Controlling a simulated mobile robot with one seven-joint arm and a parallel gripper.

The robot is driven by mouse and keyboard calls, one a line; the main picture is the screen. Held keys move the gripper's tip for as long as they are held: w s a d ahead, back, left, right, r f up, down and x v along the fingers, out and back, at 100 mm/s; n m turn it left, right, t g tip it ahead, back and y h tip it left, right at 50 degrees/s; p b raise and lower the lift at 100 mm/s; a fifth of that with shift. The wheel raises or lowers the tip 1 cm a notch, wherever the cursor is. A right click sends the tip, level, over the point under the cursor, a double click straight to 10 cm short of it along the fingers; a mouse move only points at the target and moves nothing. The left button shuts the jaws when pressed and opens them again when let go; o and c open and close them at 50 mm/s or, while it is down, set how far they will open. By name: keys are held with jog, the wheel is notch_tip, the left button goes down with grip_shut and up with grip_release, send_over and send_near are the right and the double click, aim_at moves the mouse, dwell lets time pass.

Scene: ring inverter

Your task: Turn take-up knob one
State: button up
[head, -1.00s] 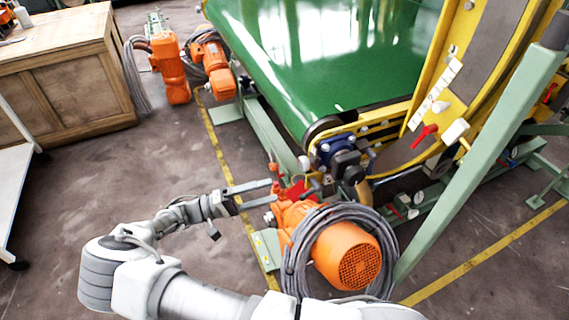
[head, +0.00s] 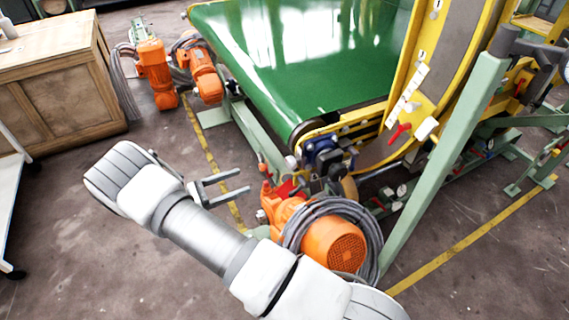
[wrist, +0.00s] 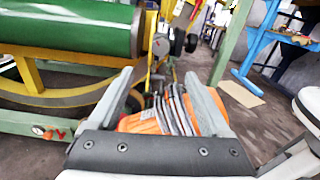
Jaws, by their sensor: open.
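My gripper (head: 243,181) is open and empty, over the floor just left of the orange motor (head: 333,243). In the wrist view my two fingers (wrist: 159,73) stand wide apart, with the motor and its grey cables beyond them. No label shows which part is take-up knob one. Candidates are the small dark and blue fittings (head: 322,151) at the near corner of the green conveyor belt (head: 290,60), and a red handle (head: 399,132) on the yellow ring frame (head: 425,60). My gripper touches none of these. My forearm hides part of the floor.
Grey cable loops (head: 372,232) hang around the motor. A slanted green post (head: 440,170) stands right of it. Other orange motors (head: 156,75) and a wooden cabinet (head: 55,85) are at the upper left. The floor (head: 60,220) left of my arm is clear.

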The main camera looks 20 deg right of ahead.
aim_at(288, 164)
jog(key=d, duration=0.5)
jog(key=d+b, duration=0.1)
jog(key=d, duration=1)
jog(key=shift+w+d+b, duration=0.2)
jog(key=shift+w+b, duration=0.05)
jog(key=shift+b, duration=0.05)
grip_shut()
jog(key=m, duration=0.2)
jog(key=shift+f+m+b, duration=0.1)
jog(key=shift+m+b, duration=0.25)
jog(key=shift+m, duration=1.35)
grip_release()
jog(key=a+p, duration=0.1)
jog(key=a, duration=1.6)
jog(key=shift+s+a, duration=0.25)
jog(key=shift+s, duration=0.05)
